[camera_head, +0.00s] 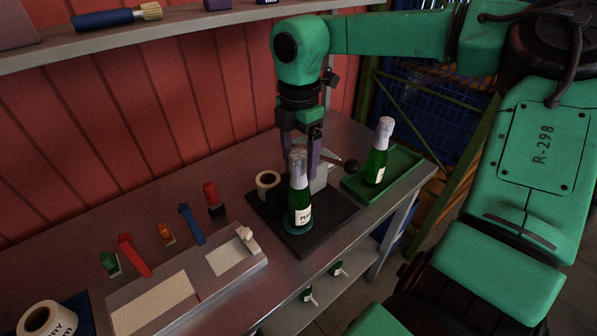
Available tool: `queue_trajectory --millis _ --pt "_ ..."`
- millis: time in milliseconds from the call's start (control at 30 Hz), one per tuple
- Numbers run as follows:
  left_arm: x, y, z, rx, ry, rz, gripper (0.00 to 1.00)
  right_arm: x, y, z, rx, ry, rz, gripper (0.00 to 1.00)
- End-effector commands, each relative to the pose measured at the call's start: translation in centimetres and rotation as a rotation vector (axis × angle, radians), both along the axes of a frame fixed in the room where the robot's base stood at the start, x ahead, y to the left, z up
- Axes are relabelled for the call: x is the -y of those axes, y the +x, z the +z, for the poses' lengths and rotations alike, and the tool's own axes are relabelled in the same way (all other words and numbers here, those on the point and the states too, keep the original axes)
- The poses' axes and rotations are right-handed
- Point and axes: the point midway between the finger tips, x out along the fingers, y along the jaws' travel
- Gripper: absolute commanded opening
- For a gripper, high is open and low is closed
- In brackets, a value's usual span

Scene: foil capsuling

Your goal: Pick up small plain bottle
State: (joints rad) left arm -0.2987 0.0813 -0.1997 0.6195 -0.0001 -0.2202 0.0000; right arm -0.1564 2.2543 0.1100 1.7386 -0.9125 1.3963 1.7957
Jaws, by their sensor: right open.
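A green bottle (300,207) with a silver-white foil top and a pale label stands upright on a round green base on a dark plate. A second green bottle (377,162) with a similar foil top and label stands upright in a green tray (409,172) to the right. Neither looks clearly plain. My right gripper (302,138) points down at the first bottle's top, fingers open. The bottle top overlaps it in view; I cannot tell whether the fingers straddle the neck or hang behind it. My left gripper is not in view.
A lever with a dark knob (351,166) and a tape roll (267,183) stand by the plate. Left are a pale panel (150,303), several coloured tools and a large roll (45,319). A shelf (130,38) runs above; small green bottles (337,269) show below the bench.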

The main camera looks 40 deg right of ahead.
Motion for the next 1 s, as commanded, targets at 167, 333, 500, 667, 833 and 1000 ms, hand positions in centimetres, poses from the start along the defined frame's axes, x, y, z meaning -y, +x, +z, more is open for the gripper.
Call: queue_trajectory --millis 167,333,500,667,833,1000 --pt "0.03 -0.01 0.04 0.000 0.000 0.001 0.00 -0.02 0.00 -0.47 0.000 0.001 0.000 0.81" --pt "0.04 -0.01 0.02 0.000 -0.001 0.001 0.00 -0.01 0.00 -0.43 0.000 0.001 0.000 0.35" --pt "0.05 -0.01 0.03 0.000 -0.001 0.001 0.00 -0.01 0.01 -0.39 0.001 0.001 0.000 0.00" --pt "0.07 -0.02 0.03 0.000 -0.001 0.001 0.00 0.00 0.02 -0.37 0.001 0.000 0.000 0.00" --pt "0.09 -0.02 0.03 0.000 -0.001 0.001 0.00 -0.01 0.02 -0.36 0.001 0.001 0.001 0.00" --pt "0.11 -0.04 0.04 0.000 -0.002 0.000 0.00 -0.01 0.03 -0.34 0.001 0.001 0.001 0.00"
